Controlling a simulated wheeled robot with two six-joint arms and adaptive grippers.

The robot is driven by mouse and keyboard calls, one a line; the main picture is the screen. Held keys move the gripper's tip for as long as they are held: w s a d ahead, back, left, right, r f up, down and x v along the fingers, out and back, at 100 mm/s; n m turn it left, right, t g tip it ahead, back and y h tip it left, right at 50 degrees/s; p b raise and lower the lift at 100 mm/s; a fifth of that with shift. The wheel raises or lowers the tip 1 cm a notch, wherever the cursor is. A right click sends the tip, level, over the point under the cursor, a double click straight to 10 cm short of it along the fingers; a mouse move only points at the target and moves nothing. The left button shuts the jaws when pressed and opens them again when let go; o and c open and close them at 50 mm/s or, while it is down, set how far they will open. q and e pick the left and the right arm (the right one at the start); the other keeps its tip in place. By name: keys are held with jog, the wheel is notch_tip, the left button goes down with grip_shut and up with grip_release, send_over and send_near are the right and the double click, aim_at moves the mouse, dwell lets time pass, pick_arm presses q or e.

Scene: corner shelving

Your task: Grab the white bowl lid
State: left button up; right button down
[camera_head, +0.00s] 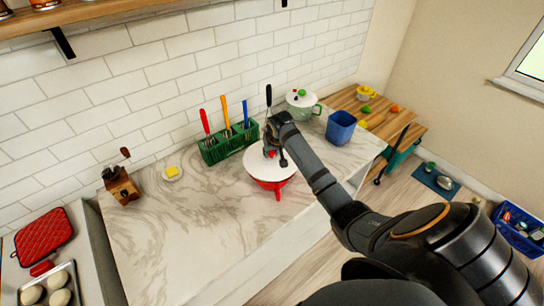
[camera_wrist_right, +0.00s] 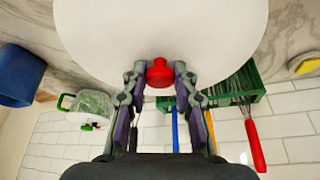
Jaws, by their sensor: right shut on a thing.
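The white bowl lid (camera_head: 257,167) sits on a red bowl (camera_head: 277,188) on the marble counter. The lid fills the top of the right wrist view (camera_wrist_right: 160,30), with its red knob (camera_wrist_right: 159,72) near the lid's edge in that picture. My right gripper (camera_head: 271,152) reaches down over the lid from the right. In the wrist view its two fingers stand on either side of the knob, and the gripper (camera_wrist_right: 159,78) is shut on it. The lid looks level and on or very close to the bowl's rim. My left gripper is not in view.
A green utensil rack (camera_head: 228,143) with colored handles stands behind the bowl. A blue container (camera_head: 341,127) and a green-and-white pot (camera_head: 300,103) stand to the right. A wooden grinder (camera_head: 122,187) and a yellow-topped dish (camera_head: 172,173) are on the left. The front-left counter is clear.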

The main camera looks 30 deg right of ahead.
jog(key=s+r, duration=1)
jog(key=s, duration=0.4)
jog(key=shift+r, duration=0.4)
